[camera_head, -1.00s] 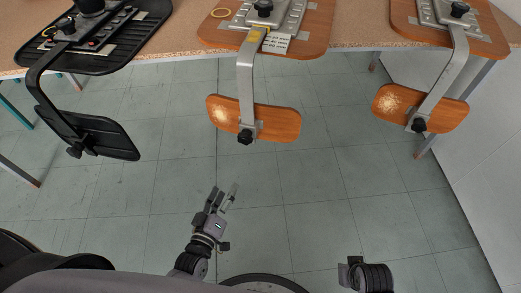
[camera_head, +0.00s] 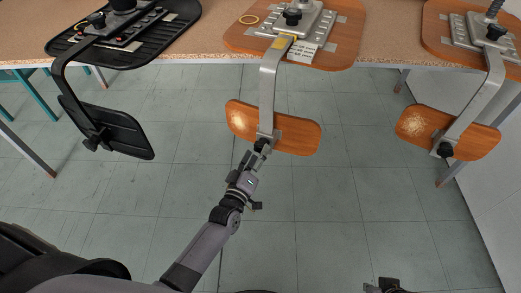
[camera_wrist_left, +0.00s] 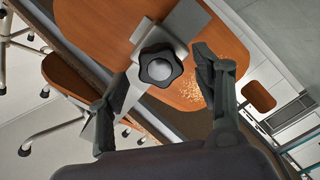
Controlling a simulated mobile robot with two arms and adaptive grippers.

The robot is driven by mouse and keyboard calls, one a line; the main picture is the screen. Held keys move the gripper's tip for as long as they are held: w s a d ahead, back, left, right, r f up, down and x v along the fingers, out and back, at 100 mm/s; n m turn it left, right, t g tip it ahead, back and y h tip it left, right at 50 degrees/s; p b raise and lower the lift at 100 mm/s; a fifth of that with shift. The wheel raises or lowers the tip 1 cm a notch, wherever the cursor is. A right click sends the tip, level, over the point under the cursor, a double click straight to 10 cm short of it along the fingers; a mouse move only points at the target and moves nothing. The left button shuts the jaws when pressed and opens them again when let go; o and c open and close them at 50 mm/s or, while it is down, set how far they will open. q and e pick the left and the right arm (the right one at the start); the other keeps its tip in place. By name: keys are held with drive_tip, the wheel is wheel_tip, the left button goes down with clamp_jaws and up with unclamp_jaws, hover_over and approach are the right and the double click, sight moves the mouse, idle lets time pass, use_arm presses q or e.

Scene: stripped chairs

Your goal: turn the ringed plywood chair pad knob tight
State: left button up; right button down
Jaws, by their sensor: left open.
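My left gripper (camera_head: 256,153) is open at the pad's lower edge. In the wrist view its fingers stand on either side of the knob, apart from it. Part of my right arm's end (camera_head: 386,286) shows at the bottom edge.
A black chair with a black back pad (camera_head: 118,130) hangs at the left. Another plywood chair with its pad (camera_head: 420,124) hangs at the right. The bench edge (camera_head: 210,55) runs behind them. The tiled floor (camera_head: 330,215) below is clear.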

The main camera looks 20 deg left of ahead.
sight(260, 150)
use_arm(q)
drive_tip(key=shift+w+d, duration=0.1)
drive_tip(key=shift+w, duration=1.4)
use_arm(e)
drive_tip(key=shift+v, duration=1.2)
use_arm(q)
drive_tip(key=c, duration=1.2)
use_arm(e)
drive_tip(key=shift+w, duration=0.1)
use_arm(q)
drive_tip(key=m+p, duration=0.1)
drive_tip(key=m, duration=0.2)
drive_tip(key=shift+r+m+p, duration=0.15)
drive_tip(key=shift+m+p, duration=0.15)
drive_tip(key=shift+p, duration=0.1)
drive_tip(key=m+p, duration=0.1)
drive_tip(key=m, duration=0.4)
drive_tip(key=shift+p, duration=0.4)
drive_tip(key=shift+m, duration=1.5)
use_arm(e)
wheel_tip(260, 150, down, 16)
drive_tip(key=shift+r+g, duration=0.2)
drive_tip(key=shift+g, duration=0.2)
